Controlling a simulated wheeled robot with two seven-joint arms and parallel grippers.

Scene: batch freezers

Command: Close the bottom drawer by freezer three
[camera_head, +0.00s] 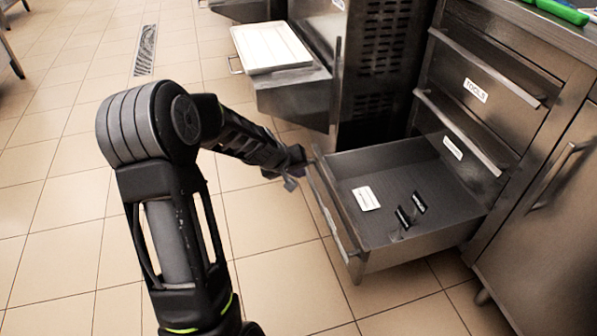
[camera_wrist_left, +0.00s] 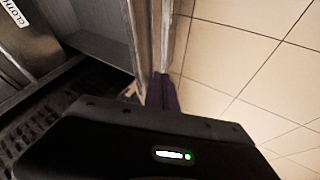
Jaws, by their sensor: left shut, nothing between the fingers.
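The bottom drawer (camera_head: 420,186) is pulled well out of the steel cabinet, and its inside shows. A white card and two small dark labelled items lie in it. My left gripper (camera_head: 291,180) is shut and empty, just left of the far end of the drawer's front panel. In the left wrist view the fingertips (camera_wrist_left: 161,92) are beside the drawer's front (camera_wrist_left: 146,45); I cannot tell whether they touch it. My right gripper is not in view.
A closed drawer labelled TOOLS (camera_head: 475,90) is above the open one. A freezer unit (camera_head: 375,70) with a vented side stands behind it, with a white lid (camera_head: 270,46) at its front. The tiled floor (camera_head: 60,200) at left is clear.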

